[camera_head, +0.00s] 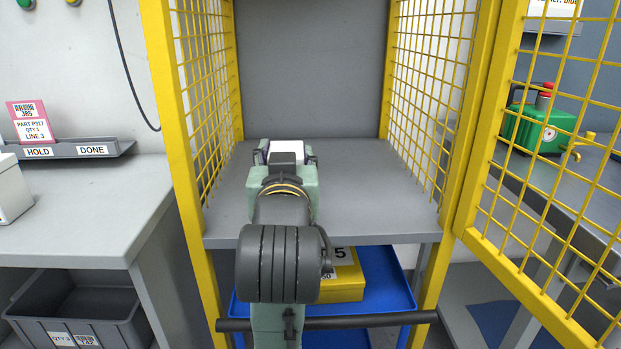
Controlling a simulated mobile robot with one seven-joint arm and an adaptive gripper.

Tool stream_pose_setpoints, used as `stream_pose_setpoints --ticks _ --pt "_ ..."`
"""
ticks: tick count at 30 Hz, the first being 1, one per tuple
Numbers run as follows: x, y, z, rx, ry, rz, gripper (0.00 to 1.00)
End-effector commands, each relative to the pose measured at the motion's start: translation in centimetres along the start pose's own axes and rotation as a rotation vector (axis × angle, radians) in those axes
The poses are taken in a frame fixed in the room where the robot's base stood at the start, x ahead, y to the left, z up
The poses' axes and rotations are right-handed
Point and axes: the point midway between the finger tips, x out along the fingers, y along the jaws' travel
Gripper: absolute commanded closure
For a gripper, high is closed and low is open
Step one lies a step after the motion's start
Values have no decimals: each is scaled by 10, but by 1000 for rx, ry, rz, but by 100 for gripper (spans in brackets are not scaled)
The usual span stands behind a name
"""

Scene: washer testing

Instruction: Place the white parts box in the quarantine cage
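The quarantine cage is the yellow-framed mesh enclosure (165,85) in the middle, with its door swung open to the right. My gripper (286,152) reaches through the opening over the grey cage shelf (365,185). A small white box (287,147) shows between its two spread dark fingers, and the gripper appears closed around it. The gripper body hides the box's lower part, so I cannot tell whether it touches the shelf. Another white box (10,190) is cut off by the left edge, on the left bench.
The cage shelf is otherwise bare. Yellow mesh walls (205,80) stand on both sides, and the open door (550,150) fills the right. A yellow box (345,280) sits in a blue tray (400,285) below. A green machine (535,128) stands behind the door.

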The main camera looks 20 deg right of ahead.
Motion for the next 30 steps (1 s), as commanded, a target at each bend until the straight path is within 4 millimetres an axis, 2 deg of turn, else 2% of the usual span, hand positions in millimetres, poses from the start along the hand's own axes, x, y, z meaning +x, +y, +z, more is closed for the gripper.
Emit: stream_pose_setpoints --ticks 6,18,20,27,30 --pt "27 12 -4 1 -9 2 87" --pt "48 22 -2 0 -6 1 87" --pt "63 28 6 1 -5 3 87" --pt "116 51 11 1 -3 2 87" --pt "133 58 12 1 -1 1 87"
